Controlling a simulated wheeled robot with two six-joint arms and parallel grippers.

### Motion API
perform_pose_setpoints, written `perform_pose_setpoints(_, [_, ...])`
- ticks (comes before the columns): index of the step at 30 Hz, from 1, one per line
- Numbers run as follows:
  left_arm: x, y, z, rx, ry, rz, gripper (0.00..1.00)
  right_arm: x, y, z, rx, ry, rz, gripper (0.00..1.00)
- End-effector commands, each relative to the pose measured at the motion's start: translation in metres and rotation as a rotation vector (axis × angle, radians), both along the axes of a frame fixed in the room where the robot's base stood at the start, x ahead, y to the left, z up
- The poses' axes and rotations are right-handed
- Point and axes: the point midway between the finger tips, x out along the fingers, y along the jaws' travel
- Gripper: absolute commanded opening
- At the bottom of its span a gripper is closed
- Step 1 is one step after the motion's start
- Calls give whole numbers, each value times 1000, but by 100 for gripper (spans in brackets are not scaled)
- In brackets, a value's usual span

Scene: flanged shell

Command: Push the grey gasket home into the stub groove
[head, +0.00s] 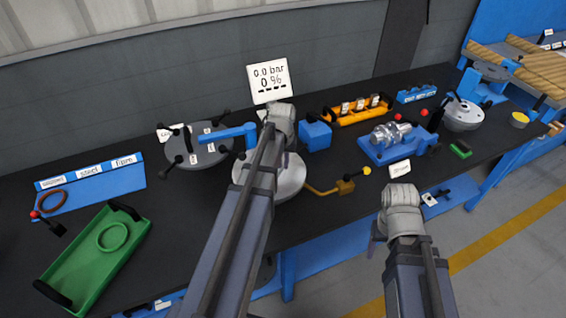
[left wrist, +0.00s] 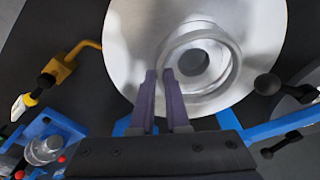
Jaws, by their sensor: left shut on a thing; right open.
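The flanged shell is a shiny silver round body (head: 292,182) at the middle of the bench, partly hidden behind my left arm. In the left wrist view its bright flange (left wrist: 265,35) fills the upper middle. A pale grey ring (left wrist: 236,72), which looks like the gasket, lies around the dark opening of the stub (left wrist: 193,60). My left gripper (left wrist: 160,74) is shut on the near-left rim of this ring. I cannot tell how deep the ring sits in the groove. My right gripper (head: 376,236) is open, off the bench's front edge.
A green tray (head: 75,270) holds a green ring (head: 113,237). A brown ring (head: 52,201) lies on a labelled blue board (head: 120,176). A display (head: 268,81) reads 0.0 bar. A yellow elbow pipe (head: 325,190) and a blue fixture (head: 375,150) stand to the right of the shell.

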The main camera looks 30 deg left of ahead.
Motion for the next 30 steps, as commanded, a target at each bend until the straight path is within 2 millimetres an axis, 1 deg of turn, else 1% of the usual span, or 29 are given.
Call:
perform_pose_setpoints(29, [0, 0, -24, 0, 0, 0, 0, 0, 0, -24, 0, 0, 0, 61])
perform_pose_setpoints(30, [0, 0, -23, 0, 0, 0, 17, 0, 0, -23, 0, 0, 0, 61])
